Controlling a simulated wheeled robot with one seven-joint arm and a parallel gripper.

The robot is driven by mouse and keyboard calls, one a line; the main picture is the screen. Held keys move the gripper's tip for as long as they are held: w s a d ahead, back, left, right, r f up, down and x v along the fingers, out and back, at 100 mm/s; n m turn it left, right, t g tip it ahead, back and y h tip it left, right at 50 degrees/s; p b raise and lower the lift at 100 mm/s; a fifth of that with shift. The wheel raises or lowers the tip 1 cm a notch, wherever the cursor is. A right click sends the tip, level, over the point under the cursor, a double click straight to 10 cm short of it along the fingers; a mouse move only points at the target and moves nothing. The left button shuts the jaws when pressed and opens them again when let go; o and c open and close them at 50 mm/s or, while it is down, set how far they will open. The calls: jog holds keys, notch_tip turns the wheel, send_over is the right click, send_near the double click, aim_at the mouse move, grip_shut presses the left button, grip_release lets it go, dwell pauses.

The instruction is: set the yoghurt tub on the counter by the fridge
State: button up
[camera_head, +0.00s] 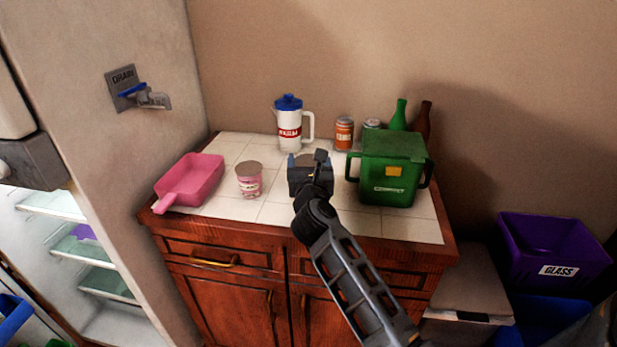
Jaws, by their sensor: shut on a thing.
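A pink tub with a brownish lid (249,182), which looks like the yoghurt tub, appears upright on the tiled counter top (275,213) beside the fridge (95,65). My gripper (311,170) is over the counter, just right of this tub, with a visible gap between them. It points away from the camera, so its fingertips are hidden behind its own body. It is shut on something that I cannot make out. I cannot tell whether that thing touches the counter.
A pink pan (188,181) lies left of the tub. A white pitcher (289,128), cans (344,133) and bottles (398,116) stand behind. A green compost bin (391,172) stands right. The front-left tiles are clear. The fridge is open, showing shelves (107,284).

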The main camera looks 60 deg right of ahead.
jog(key=shift+f+b, duration=0.55)
jog(key=shift+f, duration=1.45)
jog(key=shift+f, duration=0.25)
jog(key=o, duration=1.1)
jog(key=shift+r, duration=0.1)
